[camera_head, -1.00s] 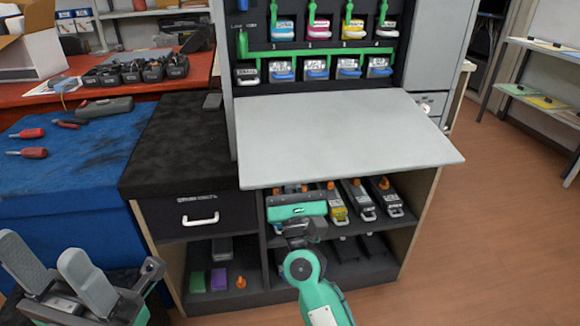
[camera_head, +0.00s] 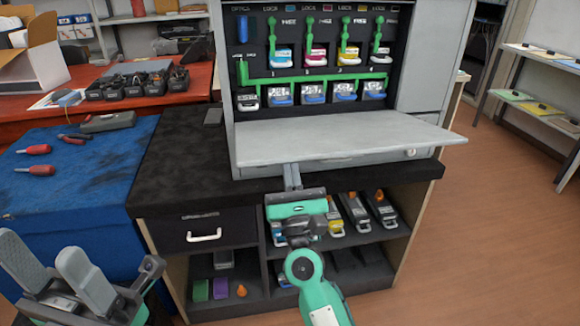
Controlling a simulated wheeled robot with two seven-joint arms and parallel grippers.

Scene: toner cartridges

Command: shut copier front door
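The copier (camera_head: 230,95) stands at the upper middle with its grey front door (camera_head: 340,137) folded down, reaching out toward me. The door is hinged along its far lower edge, and its near edge is slightly raised. My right gripper (camera_head: 291,176) comes up from below, with two dark fingers together under the door's near edge, left of its middle. Their tips meet the underside in the picture; actual contact is unclear. Nothing shows between them. My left gripper (camera_head: 55,265) is open and empty at the lower left, away from the door.
Coloured toner cartridges and green levers (camera_head: 315,85) fill the open copier. The cabinet below has a drawer (camera_head: 202,228) and shelves with more cartridges (camera_head: 380,210). A blue mat (camera_head: 75,170) with tools lies left. The floor (camera_head: 500,220) to the right is clear.

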